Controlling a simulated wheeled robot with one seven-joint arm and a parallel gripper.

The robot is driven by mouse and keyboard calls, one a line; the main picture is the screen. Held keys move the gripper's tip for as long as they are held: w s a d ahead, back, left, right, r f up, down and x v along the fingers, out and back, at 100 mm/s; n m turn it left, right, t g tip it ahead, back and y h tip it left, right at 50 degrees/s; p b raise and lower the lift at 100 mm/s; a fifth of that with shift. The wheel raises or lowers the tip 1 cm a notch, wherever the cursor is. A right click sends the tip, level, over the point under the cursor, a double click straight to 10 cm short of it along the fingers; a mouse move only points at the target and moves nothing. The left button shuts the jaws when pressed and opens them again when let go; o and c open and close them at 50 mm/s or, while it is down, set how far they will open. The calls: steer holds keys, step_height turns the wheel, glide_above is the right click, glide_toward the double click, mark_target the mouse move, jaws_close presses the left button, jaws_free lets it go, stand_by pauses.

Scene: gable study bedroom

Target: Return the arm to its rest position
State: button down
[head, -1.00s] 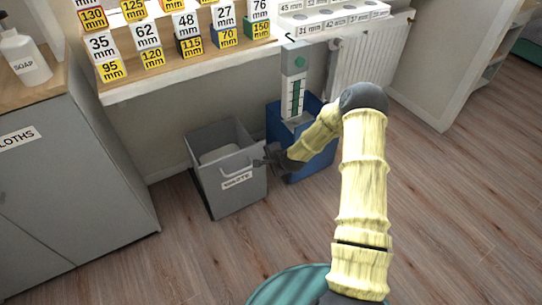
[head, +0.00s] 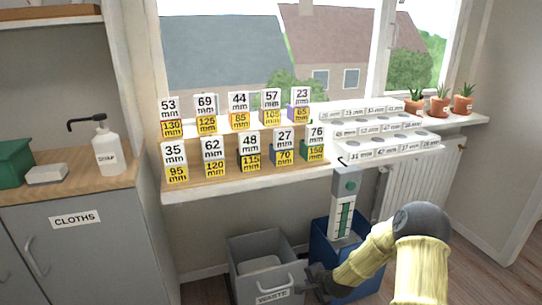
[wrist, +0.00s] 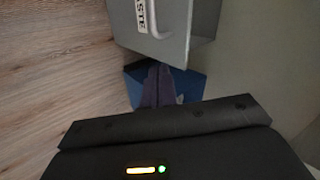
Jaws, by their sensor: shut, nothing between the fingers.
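My arm (head: 420,265) has a pale yellow sleeve and a dark elbow, and reaches low from the right side of the head view. My gripper (head: 312,280) is at the front right of the grey waste bin (head: 262,252), close to its rim. I cannot tell whether they touch. The fingers are shut and empty. In the wrist view my gripper (wrist: 160,84) shows as dark fingers below the bin (wrist: 178,40), with blue behind them.
A blue bin (head: 318,246) stands right of the waste bin, with a green-scaled post (head: 343,215) at it. Above are a windowsill (head: 230,180) with number cards and a radiator (head: 405,190). A grey cabinet (head: 75,250) is at left. Wooden floor (wrist: 50,70) is open.

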steer(key=s+d+r+n+g+h, duration=0.1)
steer(key=s+r+n+g+h, duration=0.15)
steer(key=s+r+n, duration=0.65)
steer(key=s+r+n+g+h, duration=0.1)
steer(key=s+r+n+g, duration=0.2)
steer(key=s+r, duration=1.15)
steer(key=w+d+p+v, duration=0.1)
steer(key=w+p+v, duration=0.1)
steer(key=p+v, duration=2.8)
steer(key=p, duration=0.3)
steer(key=shift+d+r, duration=0.2)
steer(key=shift+w+y, duration=0.2)
steer(key=shift+y, duration=0.05)
steer(key=shift+s, duration=0.15)
